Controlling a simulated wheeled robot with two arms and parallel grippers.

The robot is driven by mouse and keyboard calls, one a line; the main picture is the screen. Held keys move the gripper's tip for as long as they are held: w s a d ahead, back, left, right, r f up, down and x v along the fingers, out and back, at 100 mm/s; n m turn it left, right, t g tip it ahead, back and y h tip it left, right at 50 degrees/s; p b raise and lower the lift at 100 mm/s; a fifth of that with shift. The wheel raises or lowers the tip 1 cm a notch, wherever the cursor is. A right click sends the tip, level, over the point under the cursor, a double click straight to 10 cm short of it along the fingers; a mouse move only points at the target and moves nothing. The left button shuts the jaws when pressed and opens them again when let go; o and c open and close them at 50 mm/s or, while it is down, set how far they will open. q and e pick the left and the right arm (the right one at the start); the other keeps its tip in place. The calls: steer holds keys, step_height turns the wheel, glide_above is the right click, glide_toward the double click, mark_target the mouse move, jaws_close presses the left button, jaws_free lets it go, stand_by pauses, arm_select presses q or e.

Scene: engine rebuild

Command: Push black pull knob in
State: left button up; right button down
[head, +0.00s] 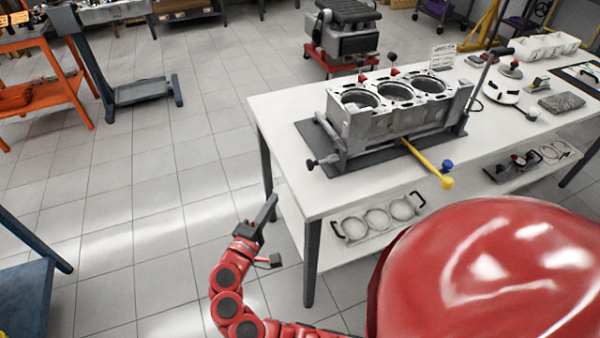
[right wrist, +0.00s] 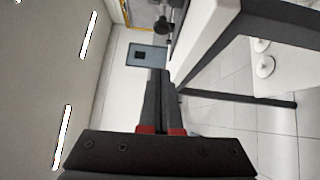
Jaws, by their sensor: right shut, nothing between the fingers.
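A black knob (head: 312,164) sticks out on a short rod at the left end of the grey fixture (head: 345,160) that carries the engine block (head: 385,120). In the right wrist view a dark knob (right wrist: 162,26) shows beyond the fingertips, near the top; it looks like the same one. My right gripper (head: 270,204) is shut and empty. It is off the table's left front edge, lower left of the knob and apart from it. In the right wrist view its fingers (right wrist: 158,78) lie together. My left gripper is not in view.
The white table (head: 285,110) has a dark leg (head: 312,265) close to my right arm. A yellow handle (head: 447,182) and a blue knob (head: 447,164) project at the fixture's front. A ring tray (head: 345,238) lies on the lower shelf.

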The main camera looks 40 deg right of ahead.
mark_target(309, 168)
steer(key=x, duration=0.3)
steer(key=s+p+x, duration=0.1)
steer(key=x, duration=0.3)
steer(key=d+p+x, duration=0.1)
steer(key=x, duration=0.2)
steer(key=shift+s+d+r, duration=0.1)
steer(key=shift+d, duration=0.2)
steer(key=shift+s+d+p, duration=0.2)
steer(key=shift+d+p, duration=0.1)
steer(key=shift+d, duration=0.45)
steer(key=shift+s+d, duration=0.25)
steer(key=shift+d, duration=0.8)
